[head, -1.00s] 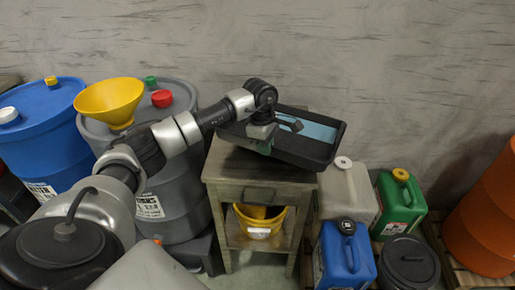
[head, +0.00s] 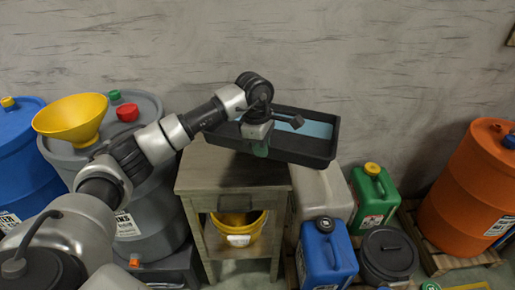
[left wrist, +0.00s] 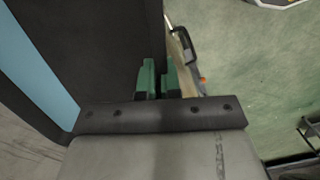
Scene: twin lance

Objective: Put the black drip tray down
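The black drip tray (head: 318,154), rectangular with a light blue inside, is in the middle of the head view. It is over the back and right part of the small wooden table (head: 220,172) and reaches past its right side. I cannot tell whether it touches the table. My left gripper (head: 261,148) is at the tray's near long wall, shut on it. In the left wrist view the green fingertips (left wrist: 158,82) sit on both sides of the tray's wall (left wrist: 112,45). My right gripper is not in view.
A yellow bucket (head: 241,238) is on the table's lower shelf. A grey drum with a yellow funnel (head: 72,118) stands left. Pale, blue (head: 325,258) and green (head: 373,200) canisters and a black lidded bucket (head: 388,254) stand right. The table's front top is bare.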

